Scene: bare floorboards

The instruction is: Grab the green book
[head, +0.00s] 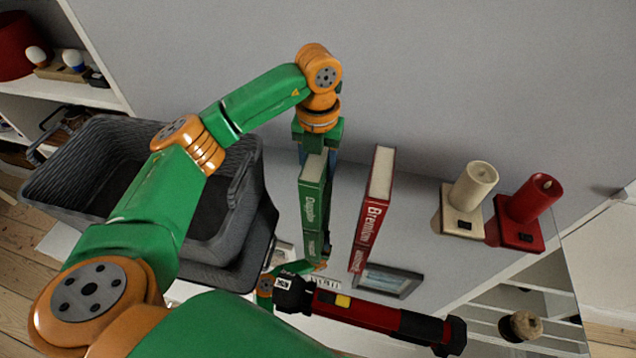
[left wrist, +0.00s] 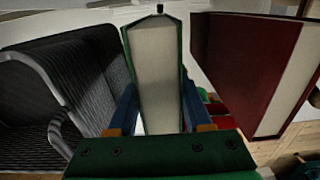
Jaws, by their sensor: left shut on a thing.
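The green book (head: 312,208) stands upright, its spine and pale page edge showing in the head view. My left gripper (head: 316,150) comes down from above at the book's far end and is shut on it. In the left wrist view the green book (left wrist: 158,80) sits between the two fingers, its pale pages facing the camera. Part of the book near the fingers is hidden by the gripper in the head view.
A red book (head: 373,210) stands just right of the green one, with a gap between. A dark grey basket (head: 235,215) is close on the left. A red and black cylindrical tool (head: 375,315) lies in front.

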